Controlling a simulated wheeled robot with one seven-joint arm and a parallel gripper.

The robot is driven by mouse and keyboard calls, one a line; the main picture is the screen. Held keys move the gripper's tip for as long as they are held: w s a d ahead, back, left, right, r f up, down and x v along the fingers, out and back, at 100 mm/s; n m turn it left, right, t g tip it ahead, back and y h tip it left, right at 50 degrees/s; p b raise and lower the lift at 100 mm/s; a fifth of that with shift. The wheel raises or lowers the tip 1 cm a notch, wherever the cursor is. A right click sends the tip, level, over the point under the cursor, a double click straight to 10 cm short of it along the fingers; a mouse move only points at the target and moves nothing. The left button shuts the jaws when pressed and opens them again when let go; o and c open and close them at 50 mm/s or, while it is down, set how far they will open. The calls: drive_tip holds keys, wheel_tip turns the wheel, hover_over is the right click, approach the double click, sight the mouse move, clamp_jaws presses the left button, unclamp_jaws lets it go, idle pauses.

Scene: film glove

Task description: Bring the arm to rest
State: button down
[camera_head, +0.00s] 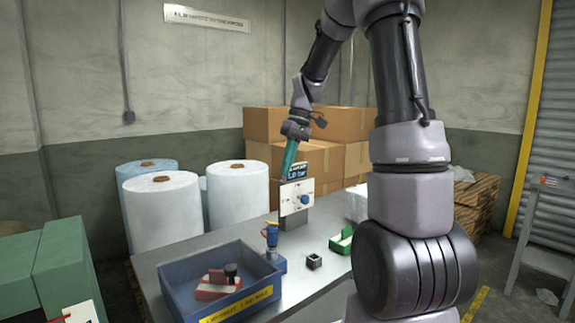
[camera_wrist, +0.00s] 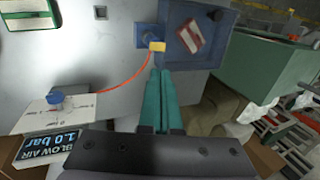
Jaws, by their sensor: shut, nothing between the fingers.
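The panel carries a blue knob (camera_head: 304,200) and a dark display (camera_head: 297,172). In the wrist view the display (camera_wrist: 48,145) reads "BLOW AIR 1.0 bar".
White rolls (camera_head: 162,211) and cardboard boxes (camera_head: 355,124) stand behind.

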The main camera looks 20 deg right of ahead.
drive_tip(key=shift+d+r, duration=0.1)
drive_tip(key=shift+r, duration=0.2)
drive_tip(key=s+a+r+m+t+h, duration=0.1)
drive_tip(key=s+r+m+t, duration=0.3)
drive_tip(key=s, duration=0.5)
drive_tip(key=s+r+m+t, duration=0.4)
drive_tip(key=s+r, duration=0.2)
drive_tip(key=s, duration=0.4)
drive_tip(key=shift+s+a+t+h, duration=0.25)
drive_tip(key=shift+a+t+h, duration=0.05)
drive_tip(key=shift+a+h, duration=0.1)
idle(1.6)
